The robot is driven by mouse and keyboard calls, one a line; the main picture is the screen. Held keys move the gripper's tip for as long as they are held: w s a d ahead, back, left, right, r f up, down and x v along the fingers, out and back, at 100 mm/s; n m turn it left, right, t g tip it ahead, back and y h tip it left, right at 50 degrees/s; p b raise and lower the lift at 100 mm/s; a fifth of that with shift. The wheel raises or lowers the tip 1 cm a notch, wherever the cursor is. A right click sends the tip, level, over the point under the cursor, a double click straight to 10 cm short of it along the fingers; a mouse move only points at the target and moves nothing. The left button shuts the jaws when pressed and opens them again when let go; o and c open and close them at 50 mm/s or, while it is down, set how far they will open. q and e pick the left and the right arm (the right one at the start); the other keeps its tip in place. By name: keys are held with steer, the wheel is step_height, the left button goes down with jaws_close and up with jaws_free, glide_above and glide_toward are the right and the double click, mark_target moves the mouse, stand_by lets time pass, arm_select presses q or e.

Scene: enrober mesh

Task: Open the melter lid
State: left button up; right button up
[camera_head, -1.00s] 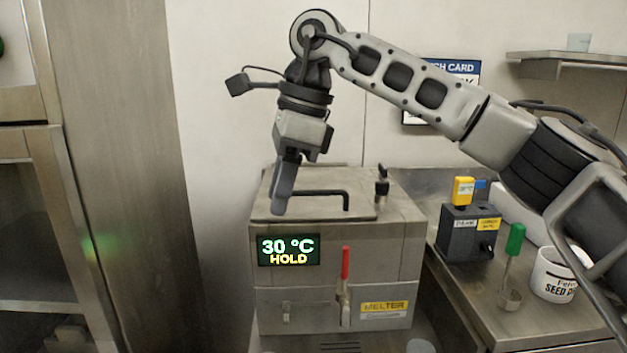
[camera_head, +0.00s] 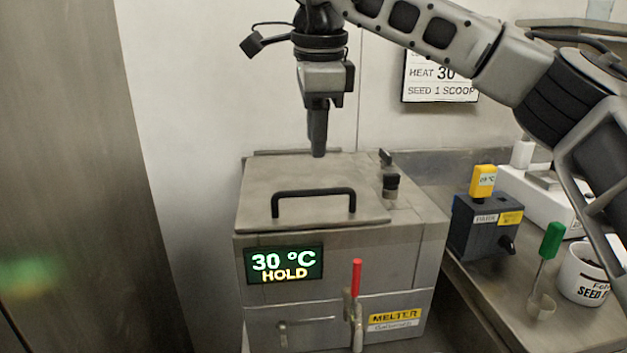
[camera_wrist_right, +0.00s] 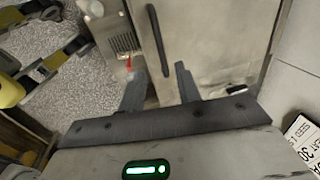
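The melter (camera_head: 340,265) is a grey metal box with a display reading 30 °C HOLD and a red-handled tap at its front. Its flat lid (camera_head: 300,175) lies closed on top, with a black bar handle (camera_head: 313,192) near the front edge. My right gripper (camera_head: 318,155) points down above the back part of the lid, behind the handle and apart from it. In the right wrist view its two fingers (camera_wrist_right: 160,85) are spread with nothing between them. The handle also shows in that view (camera_wrist_right: 158,40), beyond the fingers. My left gripper is in neither view.
A black knob (camera_head: 390,180) stands at the lid's right. On the right counter are a dark box with a yellow-topped device (camera_head: 483,215), a green-handled scoop (camera_head: 550,240) and a white seed pot (camera_head: 588,275). A wall card (camera_head: 440,80) hangs behind.

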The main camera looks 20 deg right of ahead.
mark_target(314, 190)
steer(key=f, duration=0.2)
steer(key=w+f, duration=0.1)
steer(key=f, duration=0.5)
steer(key=shift+w+d+f, duration=0.2)
steer(key=shift+w+f, duration=0.05)
steer(key=shift+w, duration=0.1)
jaws_close()
